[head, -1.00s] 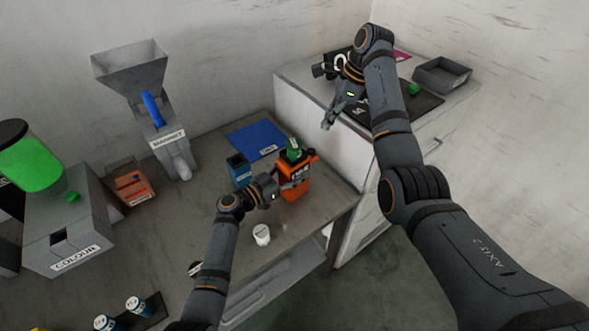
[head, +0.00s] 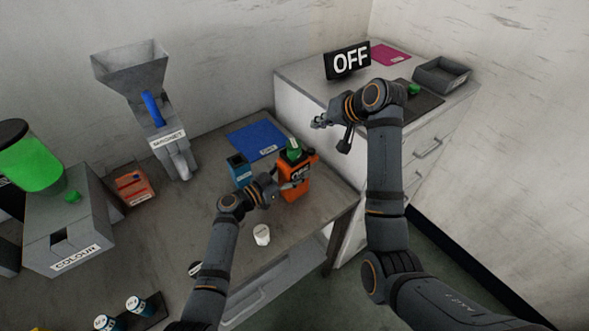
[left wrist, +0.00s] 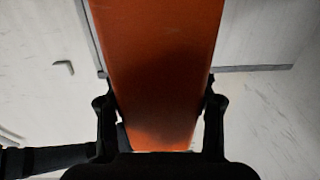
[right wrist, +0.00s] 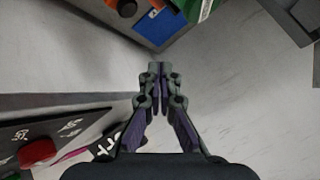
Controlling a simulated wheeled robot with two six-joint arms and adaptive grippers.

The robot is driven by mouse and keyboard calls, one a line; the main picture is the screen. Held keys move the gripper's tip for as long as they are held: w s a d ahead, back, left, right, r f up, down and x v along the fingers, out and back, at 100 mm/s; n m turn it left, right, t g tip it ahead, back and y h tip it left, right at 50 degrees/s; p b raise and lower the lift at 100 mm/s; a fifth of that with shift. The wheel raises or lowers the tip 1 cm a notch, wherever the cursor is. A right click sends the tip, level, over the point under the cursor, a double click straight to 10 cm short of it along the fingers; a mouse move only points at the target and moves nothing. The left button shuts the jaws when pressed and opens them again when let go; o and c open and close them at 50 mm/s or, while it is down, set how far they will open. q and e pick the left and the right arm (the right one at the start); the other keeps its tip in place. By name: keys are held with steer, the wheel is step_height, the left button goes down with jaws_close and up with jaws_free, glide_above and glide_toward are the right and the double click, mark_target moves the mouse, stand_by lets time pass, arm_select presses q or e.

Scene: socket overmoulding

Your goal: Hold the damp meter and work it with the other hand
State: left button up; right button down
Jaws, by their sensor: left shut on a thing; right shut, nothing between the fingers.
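The orange damp meter (head: 294,182) stands upright at the right end of the grey bench, with a green piece (head: 293,150) at its top and a dark face that seems to read OFF. My left gripper (head: 289,187) is shut on its body; in the left wrist view the orange body (left wrist: 155,70) fills the space between the fingers. My right gripper (head: 318,122) is shut and empty, in the air above and to the right of the meter, near the cabinet's front edge. Its closed fingertips (right wrist: 160,76) show in the right wrist view.
A teal box (head: 238,170) and a blue mat (head: 257,139) are close to the meter, and a white cup (head: 262,235) stands in front. On the white cabinet are a black OFF sign (head: 348,62), a green button (head: 414,88) and a grey tray (head: 442,74).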

mark_target(314, 150)
step_height(314, 150, down, 8)
steer(key=shift+f, duration=0.45)
steer(key=shift+s+f, duration=0.1)
steer(key=shift+f, duration=0.2)
stand_by(1.1)
steer(key=shift+s+f, duration=0.1)
steer(key=shift+f, duration=0.35)
steer(key=shift+r, duration=0.5)
steer(key=shift+w+r, duration=0.2)
steer(key=shift+r, duration=2.75)
